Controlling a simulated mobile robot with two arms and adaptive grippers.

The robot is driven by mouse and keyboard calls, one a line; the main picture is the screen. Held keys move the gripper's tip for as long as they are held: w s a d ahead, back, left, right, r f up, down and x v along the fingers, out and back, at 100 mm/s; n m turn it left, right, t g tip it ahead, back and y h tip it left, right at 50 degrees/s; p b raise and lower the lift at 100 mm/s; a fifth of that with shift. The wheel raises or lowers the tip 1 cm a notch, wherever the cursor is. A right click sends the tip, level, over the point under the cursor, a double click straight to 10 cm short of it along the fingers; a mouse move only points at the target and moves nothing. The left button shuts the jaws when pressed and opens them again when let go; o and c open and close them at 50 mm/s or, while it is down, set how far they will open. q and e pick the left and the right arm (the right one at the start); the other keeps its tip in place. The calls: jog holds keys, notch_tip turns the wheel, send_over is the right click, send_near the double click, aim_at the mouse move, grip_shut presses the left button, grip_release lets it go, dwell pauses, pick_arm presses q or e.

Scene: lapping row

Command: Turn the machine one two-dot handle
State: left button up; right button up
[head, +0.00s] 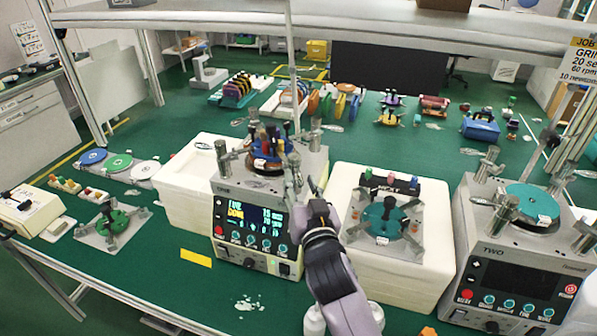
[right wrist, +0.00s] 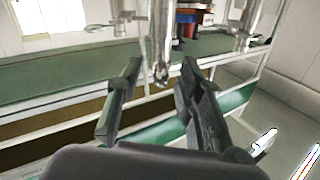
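Machine one (head: 247,222), a grey lapping machine with a lit display, stands left of centre. Metal posts with lever handles rise from its top around a plate carrying coloured pieces (head: 265,145). My right gripper (head: 306,190) is at its right front corner, beside the front right post and handle (head: 292,172). In the right wrist view the gripper (right wrist: 160,68) is open, and a metal rod with a rounded end (right wrist: 159,40) shows between or just beyond the fingers. I cannot tell whether they touch. No dot marks are legible on the handles. My left gripper is out of view.
A white block with a teal-plate fixture (head: 388,220) stands right of machine one. Machine two (head: 520,262) is further right. A control box (head: 28,208) and a green-plate fixture (head: 112,222) lie left. A shelf (head: 350,22) spans overhead. Green bench shows at front left.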

aim_at(294, 170)
jog(key=shift+w+a, duration=0.15)
jog(key=shift+w, duration=0.55)
jog(key=shift+w+a, duration=0.1)
jog(key=shift+w, duration=0.5)
jog(key=c, duration=0.6)
grip_shut()
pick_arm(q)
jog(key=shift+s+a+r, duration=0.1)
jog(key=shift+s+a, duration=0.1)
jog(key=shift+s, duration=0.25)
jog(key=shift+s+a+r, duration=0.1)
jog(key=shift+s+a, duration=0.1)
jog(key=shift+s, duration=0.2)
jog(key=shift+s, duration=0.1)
